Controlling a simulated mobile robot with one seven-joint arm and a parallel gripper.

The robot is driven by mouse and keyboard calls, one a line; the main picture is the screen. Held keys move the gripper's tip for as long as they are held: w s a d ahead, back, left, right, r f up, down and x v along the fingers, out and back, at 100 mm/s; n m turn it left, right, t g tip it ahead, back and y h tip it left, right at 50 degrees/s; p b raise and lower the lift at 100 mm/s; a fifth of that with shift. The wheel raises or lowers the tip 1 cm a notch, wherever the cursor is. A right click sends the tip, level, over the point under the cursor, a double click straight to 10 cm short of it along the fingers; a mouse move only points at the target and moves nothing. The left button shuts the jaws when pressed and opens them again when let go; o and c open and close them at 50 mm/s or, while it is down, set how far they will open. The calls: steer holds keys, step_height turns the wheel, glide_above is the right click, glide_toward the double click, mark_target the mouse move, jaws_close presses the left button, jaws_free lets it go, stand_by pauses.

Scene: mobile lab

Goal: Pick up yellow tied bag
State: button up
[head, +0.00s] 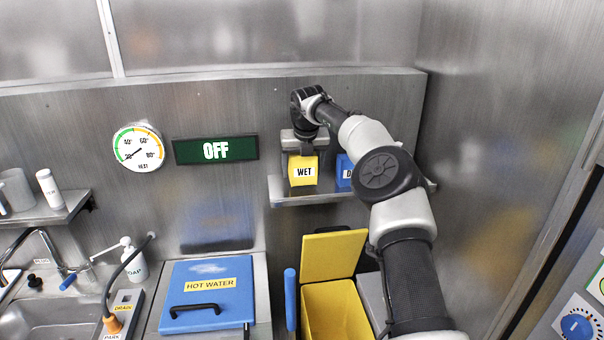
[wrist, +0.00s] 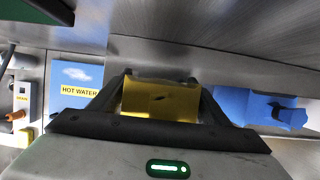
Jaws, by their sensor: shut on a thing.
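The yellow tied bag (head: 303,170), labelled WET, is at the small metal shelf (head: 300,198) on the back wall. My gripper (head: 302,150) comes down on it from above and is shut on it. In the wrist view the yellow bag (wrist: 160,102) sits between the two dark fingers of my gripper (wrist: 160,85), one on each side. Its tied top is not clearly seen. I cannot tell whether its underside touches the shelf.
A blue bag (head: 345,171) stands close to the right; its knotted neck shows in the wrist view (wrist: 290,116). Below are an open yellow bin (head: 335,310) and a blue HOT WATER lid (head: 208,295). An OFF display (head: 215,150) hangs left. The right wall is near my arm.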

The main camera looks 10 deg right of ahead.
step_height(320, 180, up, 5)
steer(key=shift+a+f, duration=0.1)
steer(key=shift+s+b, duration=0.7)
steer(key=shift+b, duration=0.5)
steer(key=shift+s+f+b, duration=0.1)
steer(key=shift+s+b, duration=0.6)
steer(key=shift+b, duration=0.25)
steer(key=s+b, duration=0.5)
steer(key=s, duration=1.2)
steer(key=shift+r, duration=0.2)
steer(key=shift+w, duration=0.1)
